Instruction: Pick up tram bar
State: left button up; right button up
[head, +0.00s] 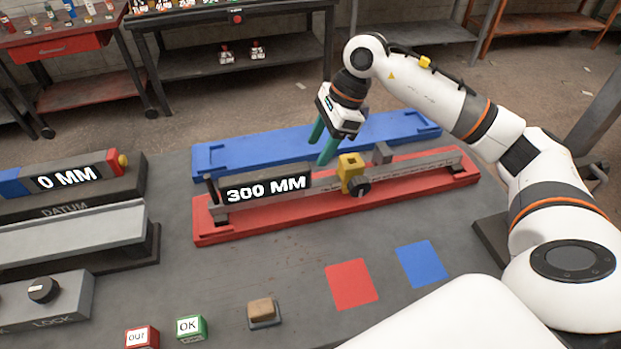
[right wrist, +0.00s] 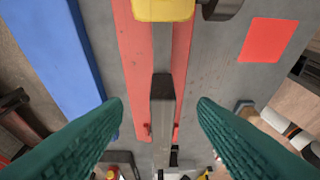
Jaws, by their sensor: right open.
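The tram bar (head: 405,167) is a long grey bar with a black "300 MM" label and a yellow slider (head: 351,172) with a dark knob. It lies along the red cradle (head: 400,193). In the right wrist view the bar (right wrist: 162,112) runs down the middle, with the yellow slider (right wrist: 163,9) at the top. My right gripper (head: 322,148) is open, its green fingers pointing down near the bar, between label and slider. In the wrist view its fingertips (right wrist: 160,104) are apart, one each side of the bar, with nothing gripped. My left gripper is out of view.
A blue cradle (head: 240,158) lies empty behind the red one. The datum fixture (head: 75,210) with a "0 MM" block stands left. A red square (head: 351,285) and a blue square (head: 422,264) mark the bench front. Out and OK blocks and a brown-topped button (head: 262,311) sit nearby.

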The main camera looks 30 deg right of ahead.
aim_at(305, 176)
jog(key=p+x, duration=0.1)
jog(key=x, duration=0.3)
jog(key=shift+a+f, duration=0.1)
jog(key=shift+a, duration=0.05)
jog(key=p+x, duration=0.1)
jog(key=x, duration=0.1)
jog(key=p+x, duration=0.1)
jog(key=x, duration=0.1)
jog(key=shift+s+f, duration=0.15)
jog(key=shift+s, duration=0.05)
jog(key=shift+w+a+f, duration=0.1)
jog(key=shift+f, duration=0.4)
grip_shut()
jog(key=shift+w+r, duration=0.1)
jog(key=shift+r, duration=0.1)
